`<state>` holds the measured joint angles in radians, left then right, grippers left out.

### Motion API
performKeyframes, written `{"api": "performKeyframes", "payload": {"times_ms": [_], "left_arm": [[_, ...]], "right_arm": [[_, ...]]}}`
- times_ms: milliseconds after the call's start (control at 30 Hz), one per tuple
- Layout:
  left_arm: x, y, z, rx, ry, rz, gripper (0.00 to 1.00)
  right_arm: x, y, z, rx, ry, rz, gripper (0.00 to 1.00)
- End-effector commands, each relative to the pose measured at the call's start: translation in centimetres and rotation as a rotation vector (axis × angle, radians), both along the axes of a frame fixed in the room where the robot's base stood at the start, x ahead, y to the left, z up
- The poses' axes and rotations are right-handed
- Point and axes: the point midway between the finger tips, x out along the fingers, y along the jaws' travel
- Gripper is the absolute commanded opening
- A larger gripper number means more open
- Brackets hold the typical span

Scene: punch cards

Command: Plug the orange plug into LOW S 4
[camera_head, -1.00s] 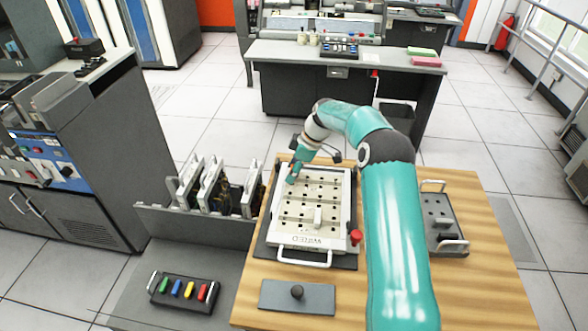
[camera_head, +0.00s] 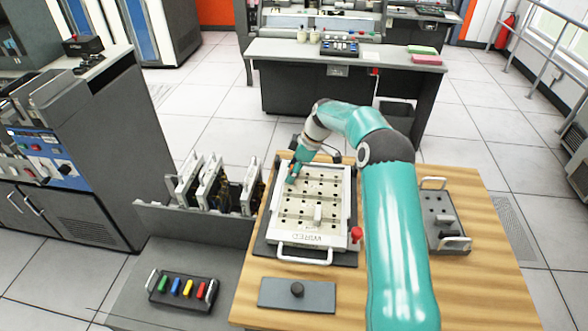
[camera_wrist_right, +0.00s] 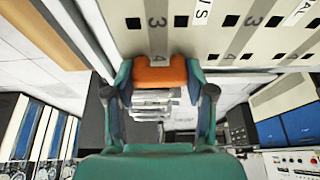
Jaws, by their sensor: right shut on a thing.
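My right gripper (camera_head: 293,171) is over the far left corner of the white plugboard panel (camera_head: 345,215), which lies on the wooden table and is marked WIRED. In the right wrist view my right gripper (camera_wrist_right: 160,84) is shut on the orange plug (camera_wrist_right: 160,74), held between its two teal fingers. The panel (camera_wrist_right: 170,38) fills the top of that view, with square holes and printed 3, 4 and S. The plug's upper edge is close to the panel's edge row; I cannot tell whether it touches. The LOW label cannot be read. My left gripper is out of view.
A white peg (camera_head: 317,214) stands on the panel and a red knob (camera_head: 356,235) is at its right side. A grey plate with a knob (camera_head: 297,291) lies in front. A rack of upright panels (camera_head: 210,185) stands left. A grey tray (camera_head: 434,210) is right.

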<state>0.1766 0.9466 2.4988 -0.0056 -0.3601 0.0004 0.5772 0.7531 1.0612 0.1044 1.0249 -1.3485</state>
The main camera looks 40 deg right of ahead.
Motion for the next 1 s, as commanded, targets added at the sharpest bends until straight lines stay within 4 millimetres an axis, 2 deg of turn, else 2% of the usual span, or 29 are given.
{"api": "performKeyframes", "payload": {"times_ms": [433,467,600,1000], "left_arm": [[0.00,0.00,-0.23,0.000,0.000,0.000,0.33],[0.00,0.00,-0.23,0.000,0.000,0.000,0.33],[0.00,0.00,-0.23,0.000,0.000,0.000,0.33],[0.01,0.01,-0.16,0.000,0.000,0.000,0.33]], "right_arm": [[-0.01,0.02,-0.34,0.000,0.001,0.000,0.32],[-0.01,0.02,-0.35,0.000,0.001,0.000,0.59],[-0.01,0.02,-0.34,0.000,0.001,0.000,0.82],[-0.06,-0.11,0.10,-0.001,-0.001,-0.001,0.83]]}}
